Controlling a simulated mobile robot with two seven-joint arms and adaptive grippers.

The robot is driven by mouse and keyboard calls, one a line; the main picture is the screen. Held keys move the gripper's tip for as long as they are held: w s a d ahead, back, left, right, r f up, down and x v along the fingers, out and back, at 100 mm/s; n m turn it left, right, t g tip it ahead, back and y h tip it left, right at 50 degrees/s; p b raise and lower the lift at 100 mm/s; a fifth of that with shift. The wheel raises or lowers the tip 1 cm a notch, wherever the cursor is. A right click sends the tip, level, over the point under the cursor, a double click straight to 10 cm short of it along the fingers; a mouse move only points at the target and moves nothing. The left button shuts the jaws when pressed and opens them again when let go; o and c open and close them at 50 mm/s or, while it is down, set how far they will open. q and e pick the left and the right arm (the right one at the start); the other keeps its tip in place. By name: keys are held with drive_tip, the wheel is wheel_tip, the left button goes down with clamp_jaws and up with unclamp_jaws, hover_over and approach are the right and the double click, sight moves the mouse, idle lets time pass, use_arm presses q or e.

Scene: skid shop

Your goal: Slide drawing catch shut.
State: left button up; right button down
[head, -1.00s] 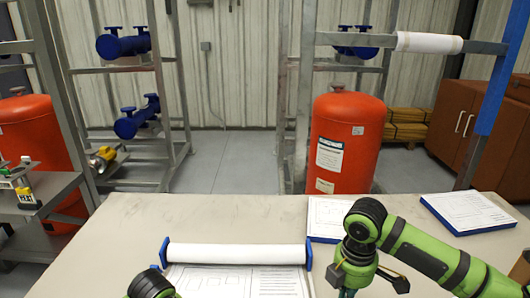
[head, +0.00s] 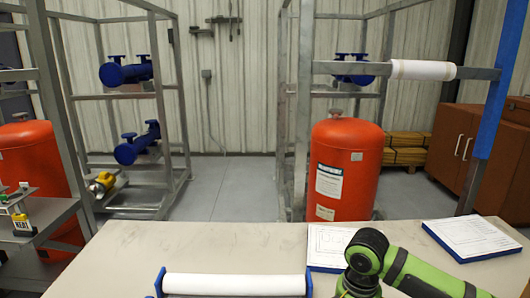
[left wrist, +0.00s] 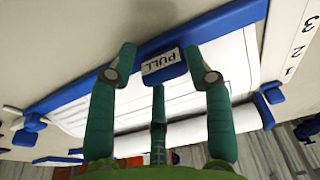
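In the left wrist view a blue tab (left wrist: 164,66) with a white PULL label sits on a blue rail (left wrist: 95,75) along the edge of a drawing sheet (left wrist: 225,60). It may be the drawing catch; I cannot tell for sure. My left gripper (left wrist: 163,70) is open, one finger on each side of the tab; contact is unclear. In the head view the drawing roll (head: 235,284) lies between blue end brackets at the table's front, and my left gripper is out of view. My right gripper (head: 358,290) is at the bottom edge, its fingers mostly cut off.
A blue-edged drawing pad (head: 472,238) lies at the table's right, and another sheet (head: 330,243) lies beside my right arm. The table (head: 200,243) behind the roll is clear. An orange tank (head: 345,165) and steel racks stand beyond.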

use_arm(q)
wheel_tip(320, 180, up, 8)
idle(0.8)
